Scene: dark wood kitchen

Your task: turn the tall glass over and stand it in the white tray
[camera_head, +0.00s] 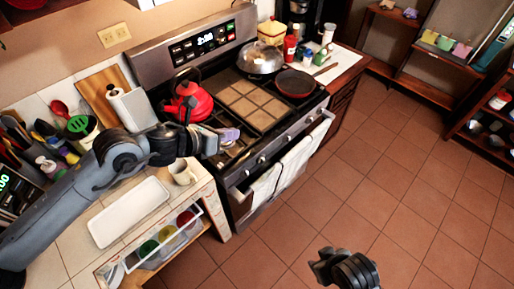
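The white tray (128,211) lies empty on the tiled counter at the lower left. My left arm reaches across the counter above it. My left gripper (222,137) is above the stove's front left edge, beyond the tray. A small pale purple thing (230,134) shows at its fingertips. I cannot tell whether it is part of the tall glass, or whether the fingers are shut on it. No tall glass is clearly visible elsewhere. My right gripper (322,267) is low over the floor at the bottom, with no object visible in it; its finger opening is unclear.
A pale mug (182,172) stands near the counter's right edge, beneath my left arm. A red kettle (188,102), a lidded pan (260,58) and a dark pan (295,83) are on the stove. The floor at right is clear.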

